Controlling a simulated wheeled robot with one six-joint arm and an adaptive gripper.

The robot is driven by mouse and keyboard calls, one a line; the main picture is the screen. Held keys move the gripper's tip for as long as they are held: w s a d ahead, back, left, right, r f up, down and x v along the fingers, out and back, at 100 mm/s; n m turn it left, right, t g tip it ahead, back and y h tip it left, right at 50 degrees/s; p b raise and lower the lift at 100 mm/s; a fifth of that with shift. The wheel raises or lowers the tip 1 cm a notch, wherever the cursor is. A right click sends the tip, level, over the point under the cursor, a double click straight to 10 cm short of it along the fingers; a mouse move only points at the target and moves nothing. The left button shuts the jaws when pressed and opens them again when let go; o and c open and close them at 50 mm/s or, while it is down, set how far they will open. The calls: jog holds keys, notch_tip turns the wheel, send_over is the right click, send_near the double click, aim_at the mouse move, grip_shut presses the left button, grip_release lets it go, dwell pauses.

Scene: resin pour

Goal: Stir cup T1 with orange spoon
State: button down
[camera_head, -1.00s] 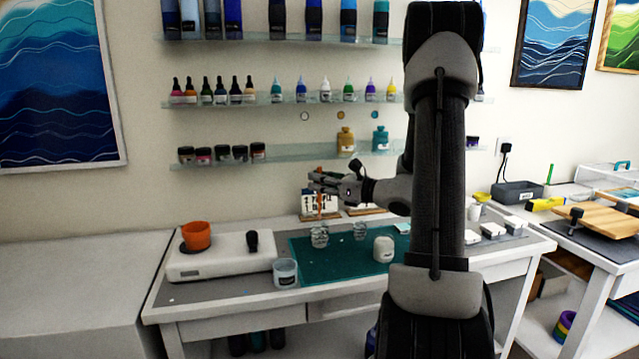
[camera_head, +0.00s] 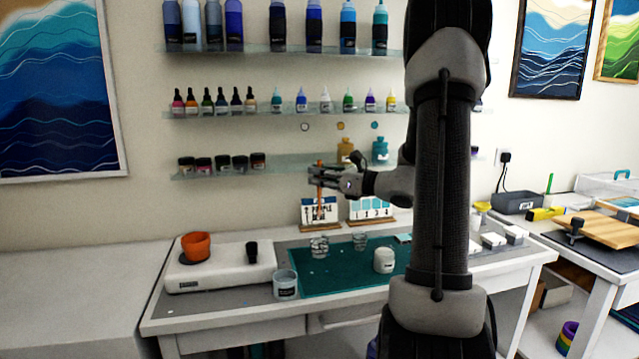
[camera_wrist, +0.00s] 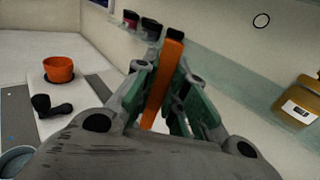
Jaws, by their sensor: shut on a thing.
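My gripper (camera_head: 319,178) is shut on the orange spoon (camera_head: 321,204), held roughly upright above the work table. In the wrist view the spoon's orange handle (camera_wrist: 158,90) runs between the green-padded fingers (camera_wrist: 165,75). Below the spoon, a small clear cup (camera_head: 319,247) stands on the teal mat (camera_head: 340,278). The spoon's lower end appears above this cup, apart from it, in front of a label card. A second clear cup (camera_head: 360,242) stands to its right. I cannot read which cup is T1.
A white scale (camera_head: 220,270) with an orange bowl (camera_head: 196,246) is at left. Label cards (camera_head: 371,208) stand behind the cups. Bottle shelves (camera_head: 290,168) line the wall.

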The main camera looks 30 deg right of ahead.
aim_at(321, 216)
jog(key=shift+f, duration=6)
jog(key=shift+d, duration=0.1)
